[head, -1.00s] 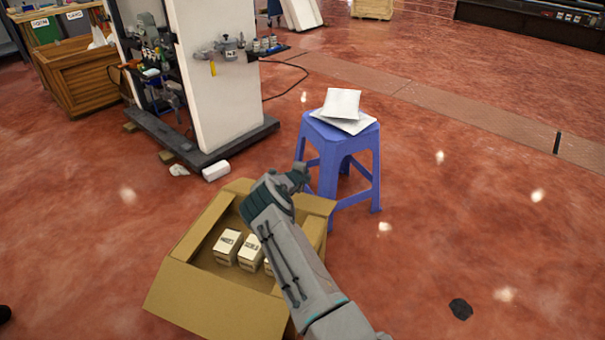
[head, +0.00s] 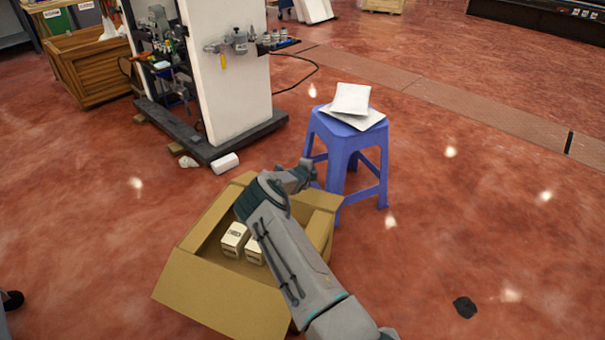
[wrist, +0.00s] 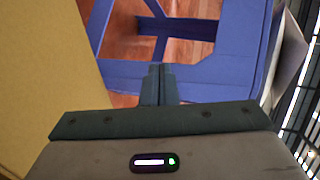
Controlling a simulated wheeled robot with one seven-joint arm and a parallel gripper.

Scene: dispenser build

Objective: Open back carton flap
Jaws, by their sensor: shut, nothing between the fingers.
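The open cardboard carton (head: 215,300) sits on the floor in the head view, with its near flap folded outward. Small white boxes (head: 235,238) stand inside it, partly hidden by my arm. A flap at the carton's far right (head: 322,199) points outward. The rest of the back edge is partly covered by my arm. My gripper (head: 308,170) is shut and empty, just past the carton's back edge, beside the blue stool. In the wrist view the closed fingertips (wrist: 157,69) point toward the stool. A tan cardboard surface (wrist: 40,70) fills the left side there; I cannot tell if they touch.
The blue stool (head: 349,150) with white packets (head: 351,98) on top stands close behind the carton. A white machine panel on a dark base (head: 215,150) stands at the back left. A black scrap (head: 465,307) lies on the floor at right. The right-hand floor is mostly clear.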

